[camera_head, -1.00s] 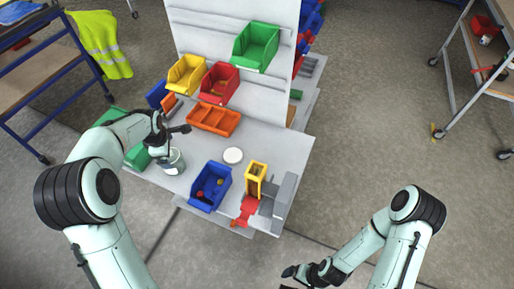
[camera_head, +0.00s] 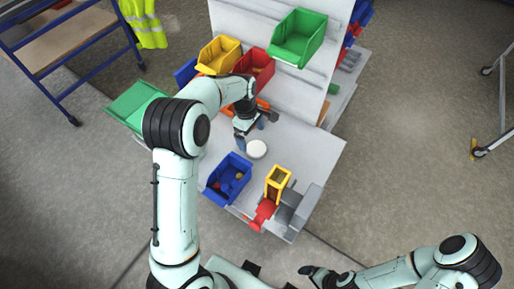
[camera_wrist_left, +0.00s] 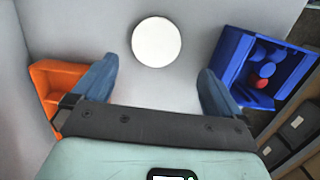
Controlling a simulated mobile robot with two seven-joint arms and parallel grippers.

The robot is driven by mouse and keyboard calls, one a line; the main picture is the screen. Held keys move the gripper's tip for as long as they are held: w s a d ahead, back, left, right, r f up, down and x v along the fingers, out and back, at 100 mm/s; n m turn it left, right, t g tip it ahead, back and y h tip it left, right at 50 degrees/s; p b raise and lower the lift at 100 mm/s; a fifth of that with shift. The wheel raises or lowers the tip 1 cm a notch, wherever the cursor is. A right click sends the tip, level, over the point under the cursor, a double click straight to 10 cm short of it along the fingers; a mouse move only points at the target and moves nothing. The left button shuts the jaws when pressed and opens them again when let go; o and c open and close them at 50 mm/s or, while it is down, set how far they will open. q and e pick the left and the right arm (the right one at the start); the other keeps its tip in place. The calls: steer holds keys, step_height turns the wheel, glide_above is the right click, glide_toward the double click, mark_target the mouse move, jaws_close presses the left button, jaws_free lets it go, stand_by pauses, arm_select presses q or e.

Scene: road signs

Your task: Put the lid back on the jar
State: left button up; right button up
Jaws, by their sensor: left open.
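The lid (camera_head: 257,149) is a round white disc lying flat on the grey worktop (camera_head: 315,150). In the left wrist view the lid (camera_wrist_left: 156,42) lies just beyond my fingertips, centred between them. My left gripper (camera_head: 251,135) is open and empty, with its blue fingers (camera_wrist_left: 158,75) spread on either side of a bare strip of worktop. The jar is not visible now; my left arm covers the area where it stood. My right gripper (camera_head: 312,274) is low in the head view, away from the worktop, and its fingers are not clear.
A blue bin (camera_head: 228,180) with small coloured pieces stands in front of the lid. A yellow holder (camera_head: 277,183) and red piece (camera_head: 263,212) are to its right. An orange tray (camera_wrist_left: 48,85) lies left of my left gripper. Yellow, red and green (camera_head: 299,37) bins are behind.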

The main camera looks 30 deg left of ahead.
mark_target(256, 148)
arm_select(q)
steer(key=shift+d+f, duration=0.1)
steer(key=shift+f, duration=0.65)
steer(key=f, duration=0.3)
steer(key=d+f, duration=0.1)
steer(key=f, duration=0.1)
steer(key=shift+w+d+f, duration=0.1)
steer(key=shift+w, duration=0.15)
steer(key=c, duration=1.1)
steer(key=shift+o, duration=0.2)
